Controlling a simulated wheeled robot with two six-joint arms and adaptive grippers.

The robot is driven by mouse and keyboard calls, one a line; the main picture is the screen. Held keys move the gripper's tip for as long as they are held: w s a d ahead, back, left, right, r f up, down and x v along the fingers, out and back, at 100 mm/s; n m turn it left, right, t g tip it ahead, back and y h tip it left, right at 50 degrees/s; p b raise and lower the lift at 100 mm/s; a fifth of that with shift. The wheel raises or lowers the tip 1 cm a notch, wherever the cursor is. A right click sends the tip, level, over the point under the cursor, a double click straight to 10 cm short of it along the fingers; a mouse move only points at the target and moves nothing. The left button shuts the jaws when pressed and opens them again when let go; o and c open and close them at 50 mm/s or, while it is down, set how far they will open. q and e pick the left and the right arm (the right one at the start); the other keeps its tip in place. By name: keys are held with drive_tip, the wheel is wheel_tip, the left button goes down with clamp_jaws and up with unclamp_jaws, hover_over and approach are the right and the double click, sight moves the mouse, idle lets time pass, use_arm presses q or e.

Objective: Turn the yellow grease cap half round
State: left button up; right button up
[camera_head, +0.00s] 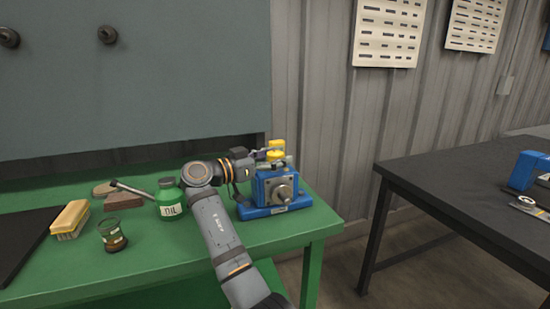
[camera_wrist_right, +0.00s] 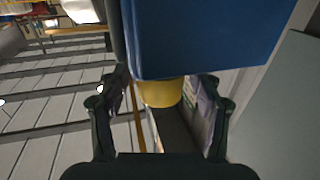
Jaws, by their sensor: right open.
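The yellow grease cap (camera_head: 276,155) is at the top of the blue rotor stand (camera_head: 262,211), which stands near the right end of the green bench. In the right wrist view the yellow cap (camera_wrist_right: 161,93) shows below the large blue body of the stand (camera_wrist_right: 205,38). My right gripper (camera_head: 268,156) is at the cap, partly hidden behind it and my own wrist. In the wrist view the open fingers of my right gripper (camera_wrist_right: 163,88) stand on either side of the cap, with gaps visible. My left gripper is not in view.
A green bottle (camera_head: 170,199) stands left of the rotor stand, close to my arm. A dark table (camera_head: 455,185) stands apart at the right.

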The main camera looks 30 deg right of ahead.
sight(268, 159)
drive_tip(key=shift+a, duration=0.1)
drive_tip(key=a, duration=0.7)
drive_tip(key=shift+s+a, duration=0.15)
drive_tip(key=shift+a, duration=0.05)
